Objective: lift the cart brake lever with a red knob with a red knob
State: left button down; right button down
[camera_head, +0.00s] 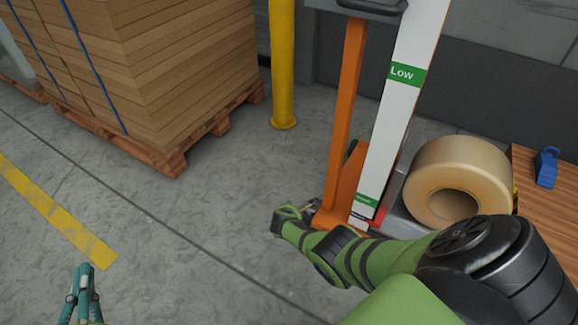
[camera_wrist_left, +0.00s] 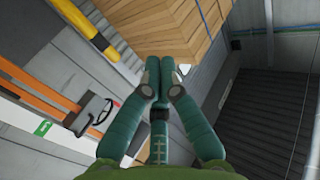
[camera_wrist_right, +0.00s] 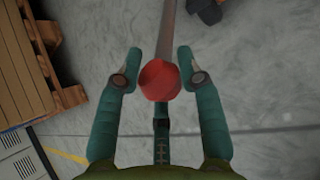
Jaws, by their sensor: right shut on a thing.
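The brake lever's red knob (camera_wrist_right: 160,80) is between the two fingers of my right gripper (camera_wrist_right: 159,58) in the right wrist view. The gripper is shut on it. The lever's thin metal bar (camera_wrist_right: 167,32) runs from the knob toward the top of that view. In the head view my right arm reaches down to the foot of the orange cart frame (camera_head: 342,120), and the knob is hidden there. My left gripper (camera_head: 86,268) is low at the left of the head view. Its fingertips (camera_wrist_left: 159,66) meet with nothing between them in the left wrist view.
A pallet (camera_head: 172,160) stacked with flat cardboard stands at the back left. A yellow post (camera_head: 283,65) is beside it. A large tape roll (camera_head: 458,182) and a blue object (camera_head: 546,167) lie at the right. The grey floor (camera_head: 190,225) between is clear.

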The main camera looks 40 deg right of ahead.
pick_arm(q)
jog(key=shift+a+f+g+y, duration=0.2)
jog(key=shift+f+g+y, duration=0.15)
jog(key=shift+f, duration=0.25)
pick_arm(e)
jog(key=shift+w+d+r, duration=0.15)
jog(key=shift+d+r, duration=0.1)
jog(key=shift+d, duration=0.15)
jog(key=c, duration=0.8)
grip_release()
jog(key=shift+r, duration=0.1)
jog(key=shift+a, duration=0.1)
jog(key=shift+a, duration=0.15)
jog(key=shift+s+a+r, duration=0.25)
jog(key=shift+s+a, duration=0.1)
jog(key=shift+a, duration=0.1)
jog(key=shift+v, duration=1)
jog(key=v, duration=0.8)
jog(key=shift+s+r, duration=0.25)
jog(key=shift+r, duration=0.15)
